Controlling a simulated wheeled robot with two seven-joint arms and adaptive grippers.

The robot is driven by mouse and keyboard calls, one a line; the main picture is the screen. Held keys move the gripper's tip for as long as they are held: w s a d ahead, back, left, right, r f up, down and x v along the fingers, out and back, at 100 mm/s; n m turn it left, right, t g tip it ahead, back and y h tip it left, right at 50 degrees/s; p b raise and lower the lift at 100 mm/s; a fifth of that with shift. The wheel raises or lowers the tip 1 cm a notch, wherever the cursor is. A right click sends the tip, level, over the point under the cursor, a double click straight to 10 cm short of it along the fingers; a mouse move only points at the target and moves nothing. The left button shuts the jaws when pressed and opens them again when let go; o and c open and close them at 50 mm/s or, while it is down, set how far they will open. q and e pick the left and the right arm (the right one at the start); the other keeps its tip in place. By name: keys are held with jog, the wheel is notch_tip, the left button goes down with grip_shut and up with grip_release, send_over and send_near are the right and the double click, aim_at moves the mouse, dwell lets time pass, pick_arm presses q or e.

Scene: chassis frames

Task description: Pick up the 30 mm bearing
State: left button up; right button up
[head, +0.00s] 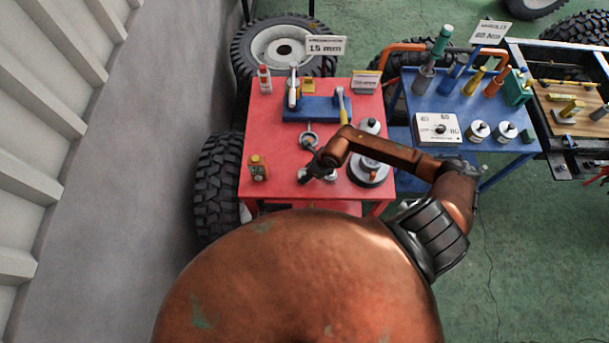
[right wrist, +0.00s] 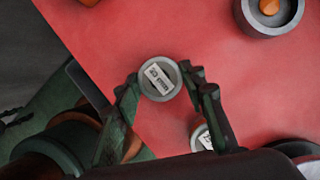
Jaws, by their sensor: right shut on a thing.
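My right gripper (head: 318,160) is over the front part of the red table in the head view. In the right wrist view, its two dark fingers (right wrist: 160,82) are closed on the sides of a round grey bearing (right wrist: 159,79). The bearing has a pale label on its face, whose small print I cannot read surely. A red surface shows beyond it. I cannot make out the held bearing clearly in the head view, where the gripper and arm cover that spot. My left gripper is not in view.
The red table (head: 268,117) bears a blue block (head: 301,111), a ring-shaped part (head: 309,139) and a small brown-green item (head: 258,168). Another labelled round part (right wrist: 203,138) is near the right finger. A blue table (head: 462,103) stands to the right. Tyres (head: 218,180) stand beside the red table.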

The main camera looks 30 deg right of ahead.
grip_shut()
